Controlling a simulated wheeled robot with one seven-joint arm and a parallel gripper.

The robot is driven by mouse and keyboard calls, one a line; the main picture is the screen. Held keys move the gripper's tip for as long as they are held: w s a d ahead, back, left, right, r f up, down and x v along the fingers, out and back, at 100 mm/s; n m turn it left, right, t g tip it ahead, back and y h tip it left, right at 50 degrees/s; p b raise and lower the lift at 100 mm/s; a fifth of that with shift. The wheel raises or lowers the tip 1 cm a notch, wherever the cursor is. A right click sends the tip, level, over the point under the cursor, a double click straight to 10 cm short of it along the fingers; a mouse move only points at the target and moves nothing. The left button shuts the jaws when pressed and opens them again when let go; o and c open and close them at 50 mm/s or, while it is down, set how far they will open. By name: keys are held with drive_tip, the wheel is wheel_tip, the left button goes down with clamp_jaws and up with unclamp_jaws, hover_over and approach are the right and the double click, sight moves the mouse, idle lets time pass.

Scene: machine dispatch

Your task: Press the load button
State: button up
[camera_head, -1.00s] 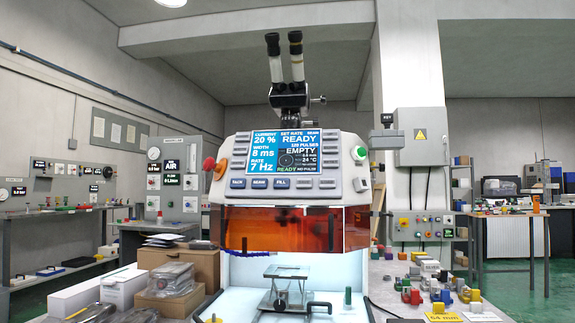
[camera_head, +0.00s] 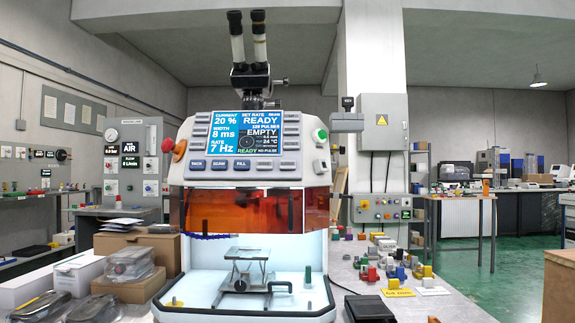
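A benchtop machine stands in front of me, with a sloped grey control panel (camera_head: 206,127) and a lit screen (camera_head: 255,132) reading READY and EMPTY. I cannot make out a button marked load. My gripper is not in view.
An orange window (camera_head: 255,210) hangs over a lit chamber with a small lift stand (camera_head: 250,268). Boxes (camera_head: 130,255) crowd the left. Coloured small parts (camera_head: 385,265) and a black pedal-like item (camera_head: 369,307) lie to the right. A wall box with buttons (camera_head: 380,208) stands behind.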

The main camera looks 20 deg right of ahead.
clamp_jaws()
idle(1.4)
